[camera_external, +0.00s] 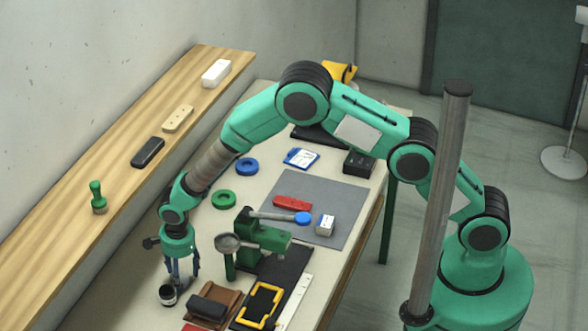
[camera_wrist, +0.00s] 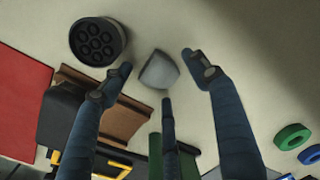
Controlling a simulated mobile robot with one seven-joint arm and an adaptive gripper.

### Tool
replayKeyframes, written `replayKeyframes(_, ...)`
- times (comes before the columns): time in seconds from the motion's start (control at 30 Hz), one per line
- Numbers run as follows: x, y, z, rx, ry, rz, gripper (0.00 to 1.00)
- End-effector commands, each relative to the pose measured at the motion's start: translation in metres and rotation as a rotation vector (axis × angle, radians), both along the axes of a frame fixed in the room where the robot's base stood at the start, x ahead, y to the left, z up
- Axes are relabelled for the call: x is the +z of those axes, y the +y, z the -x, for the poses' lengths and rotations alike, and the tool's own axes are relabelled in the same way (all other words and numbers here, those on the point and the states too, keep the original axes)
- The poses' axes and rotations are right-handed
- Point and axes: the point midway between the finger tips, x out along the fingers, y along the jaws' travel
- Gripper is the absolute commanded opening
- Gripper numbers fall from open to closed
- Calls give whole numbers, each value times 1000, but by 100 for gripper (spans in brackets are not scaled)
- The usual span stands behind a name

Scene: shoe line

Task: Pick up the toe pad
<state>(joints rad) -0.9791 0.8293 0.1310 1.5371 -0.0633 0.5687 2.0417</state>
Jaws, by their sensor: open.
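A small light-grey rounded wedge, which looks like the toe pad (camera_wrist: 160,70), lies on the tabletop in the wrist view. My gripper (camera_wrist: 157,76) has its three dark fingers spread around it, two at the sides and one below in the picture. The fingers are open and I see a gap between them and the pad. In the external view my gripper (camera_external: 181,280) points down low over the near left part of the table.
A black round holder with holes (camera_wrist: 98,41) stands close to the left finger; it also shows in the external view (camera_external: 168,296). A brown rack (camera_external: 214,303) and a green stand (camera_external: 262,238) are to the right. A wooden shelf (camera_external: 130,165) runs along the wall.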

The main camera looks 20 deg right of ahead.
Motion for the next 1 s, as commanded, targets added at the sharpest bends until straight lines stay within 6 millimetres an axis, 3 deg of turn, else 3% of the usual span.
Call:
replayKeyframes(0.2,-13,0,-1,0,0,0,60)
replayKeyframes(0.73,-13,1,-1,0,0,0,60)
replayKeyframes(0.77,-13,1,-1,0,0,0,58)
replayKeyframes(0.93,-13,1,-1,0,0,0,24)
replayKeyframes(1.0,-13,1,-1,0,0,0,22)
